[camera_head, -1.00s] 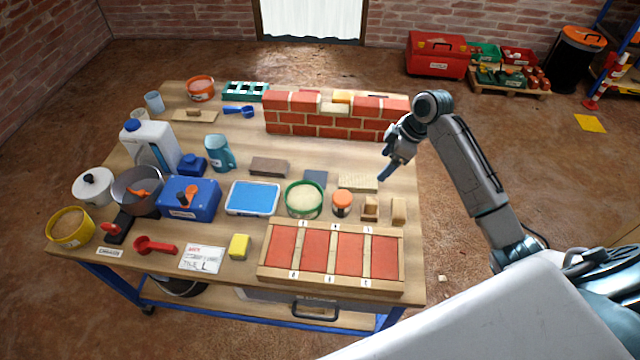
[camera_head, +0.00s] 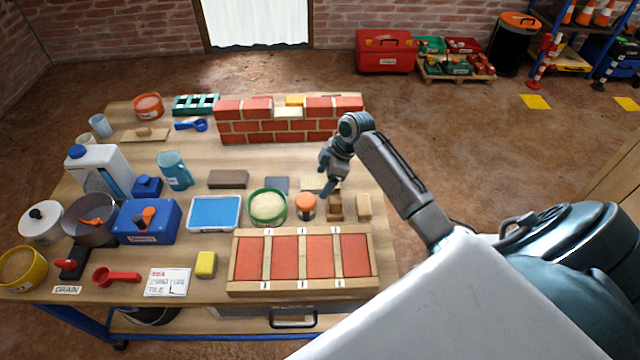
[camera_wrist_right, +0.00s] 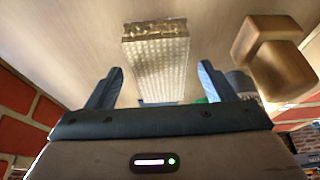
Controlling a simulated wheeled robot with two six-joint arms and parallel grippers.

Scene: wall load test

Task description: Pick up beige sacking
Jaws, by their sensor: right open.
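The beige sacking (camera_head: 311,183) is a small pale woven-textured piece lying on the workbench (camera_head: 215,165), partly hidden by my right gripper in the head view. In the right wrist view the sacking (camera_wrist_right: 158,62) shows as a long, thick, flat piece between the two blue fingers. My right gripper (camera_head: 329,187) points down close by the right side of the sacking. It is open and empty, with its fingers (camera_wrist_right: 158,84) spread to either side of the piece. My left gripper is out of view.
Wooden blocks (camera_head: 364,206) and an orange-lidded jar (camera_head: 305,208) stand just in front of the sacking. A green-rimmed sieve (camera_head: 268,207) and a dark grey pad (camera_head: 277,184) lie left of it. A brick wall (camera_head: 290,125) stands behind. A wooden frame with red panels (camera_head: 302,261) lies in front.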

